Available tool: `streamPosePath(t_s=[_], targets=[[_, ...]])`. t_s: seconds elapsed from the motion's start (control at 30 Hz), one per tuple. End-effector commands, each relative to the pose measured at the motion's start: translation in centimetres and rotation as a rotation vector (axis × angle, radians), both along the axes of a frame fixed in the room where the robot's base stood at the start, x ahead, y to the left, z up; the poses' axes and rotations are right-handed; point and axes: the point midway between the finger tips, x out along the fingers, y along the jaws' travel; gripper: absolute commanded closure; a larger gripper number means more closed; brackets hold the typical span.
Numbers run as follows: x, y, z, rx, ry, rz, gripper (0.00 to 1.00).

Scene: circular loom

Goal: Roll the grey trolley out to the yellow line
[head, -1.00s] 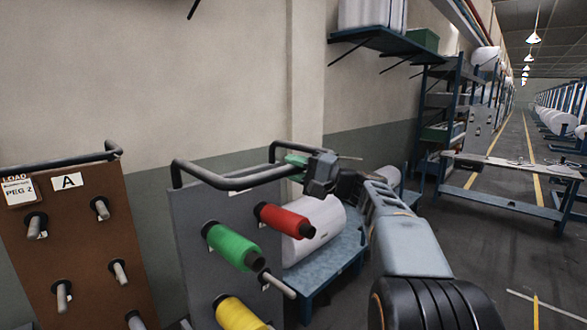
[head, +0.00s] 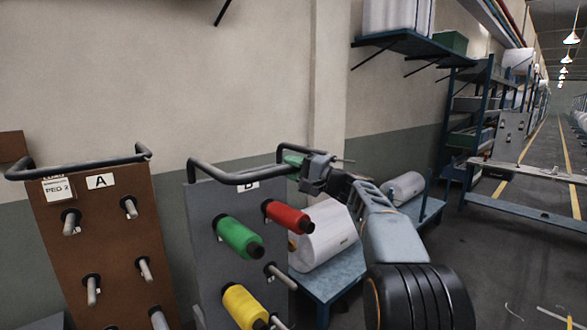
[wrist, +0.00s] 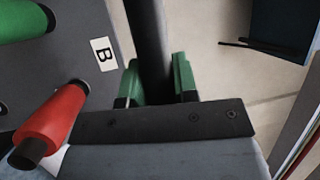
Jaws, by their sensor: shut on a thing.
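The grey trolley (head: 225,202) stands upright left of centre in the head view, with a label B and a dark bar handle (head: 228,180) on top. Green (head: 240,238), red (head: 287,216) and yellow (head: 244,306) spools sit on its pegs. My gripper (head: 296,161) is shut on the handle at its right end. In the wrist view the handle (wrist: 149,40) runs between the green fingers of my gripper (wrist: 160,85). The trolley's base is out of view. Yellow lines (head: 573,200) show on the floor at the right; which one the task means I cannot tell.
A brown trolley (head: 110,235) labelled A stands close on the left. A blue bench (head: 335,275) with white rolls (head: 330,240) is right behind the grey trolley. A blue frame table (head: 530,206) stands at the right. Dark floor (head: 475,255) lies open between.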

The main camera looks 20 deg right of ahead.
Motion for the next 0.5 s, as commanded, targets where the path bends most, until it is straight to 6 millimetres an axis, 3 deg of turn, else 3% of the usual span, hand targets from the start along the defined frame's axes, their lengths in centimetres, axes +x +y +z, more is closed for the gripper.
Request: streamPosePath(t_s=[0.03,0.07,0.1,0.3,0.5], targets=[[0.03,-0.08,-0.22,0.0,0.004,-0.002,1.0],[0.03,-0.08,-0.23,-0.001,0.004,-0.002,0.71],[0.02,-0.07,-0.24,-0.001,0.004,-0.002,0.67],[0.01,0.07,-0.17,0.0,0.003,0.001,0.48],[0.0,0.14,-0.12,-0.001,0.002,0.002,0.47]])
